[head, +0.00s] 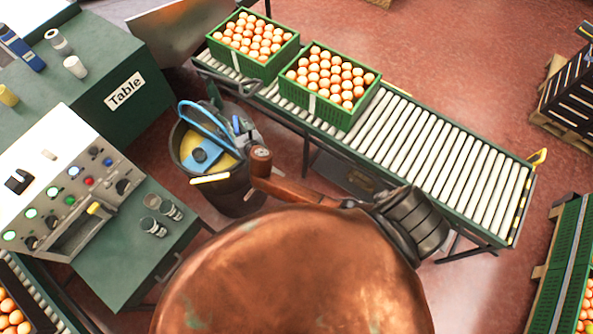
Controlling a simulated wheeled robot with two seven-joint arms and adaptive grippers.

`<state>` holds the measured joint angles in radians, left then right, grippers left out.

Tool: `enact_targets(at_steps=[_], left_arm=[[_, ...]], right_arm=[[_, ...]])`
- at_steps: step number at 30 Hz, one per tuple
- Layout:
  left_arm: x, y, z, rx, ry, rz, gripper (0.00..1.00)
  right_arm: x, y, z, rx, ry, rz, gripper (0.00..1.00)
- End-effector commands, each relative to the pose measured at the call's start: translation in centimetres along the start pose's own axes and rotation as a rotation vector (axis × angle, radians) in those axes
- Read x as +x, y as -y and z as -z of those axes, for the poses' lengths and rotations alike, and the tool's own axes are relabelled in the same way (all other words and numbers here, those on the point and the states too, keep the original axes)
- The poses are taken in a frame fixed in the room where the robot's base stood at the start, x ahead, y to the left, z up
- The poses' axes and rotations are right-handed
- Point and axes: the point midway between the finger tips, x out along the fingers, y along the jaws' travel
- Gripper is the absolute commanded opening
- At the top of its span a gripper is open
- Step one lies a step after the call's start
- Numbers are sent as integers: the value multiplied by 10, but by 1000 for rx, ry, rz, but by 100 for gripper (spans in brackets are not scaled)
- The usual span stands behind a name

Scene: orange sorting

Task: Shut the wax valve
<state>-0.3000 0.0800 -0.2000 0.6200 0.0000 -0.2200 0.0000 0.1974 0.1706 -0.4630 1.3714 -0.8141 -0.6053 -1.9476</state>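A dark drum (232,193) with a yellow top stands left of the conveyor. I cannot make out the wax valve clearly among the small fittings at the drum's right edge. My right arm reaches in from the right, and my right gripper (243,130) is at that edge, close to the hose. It is small and partly hidden by my wrist, so its fingers and any contact do not show clearly. My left gripper is not in view.
A roller conveyor (440,160) runs behind the drum, bearing two green crates (333,113) of oranges. A control panel (60,190) with lit buttons and a green table (125,65) stand at the left. Dark crates (570,90) stand at the right. Red floor lies between.

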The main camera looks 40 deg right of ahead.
Motion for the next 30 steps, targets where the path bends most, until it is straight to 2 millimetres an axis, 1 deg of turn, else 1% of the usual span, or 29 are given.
enact_targets(at_steps=[1, 7, 20, 21, 30], left_arm=[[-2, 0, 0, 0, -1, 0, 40], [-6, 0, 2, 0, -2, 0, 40], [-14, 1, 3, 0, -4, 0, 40], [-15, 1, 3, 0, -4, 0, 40], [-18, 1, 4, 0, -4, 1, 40]], right_arm=[[-1, 5, -1, -20, 2, -41, 30], [0, 7, -1, -80, 0, -188, 30], [2, 11, -3, -178, 2, -412, 30], [-8, 14, -1, -174, 0, -411, 30], [-61, 37, -2, -174, -1, -408, 30]])
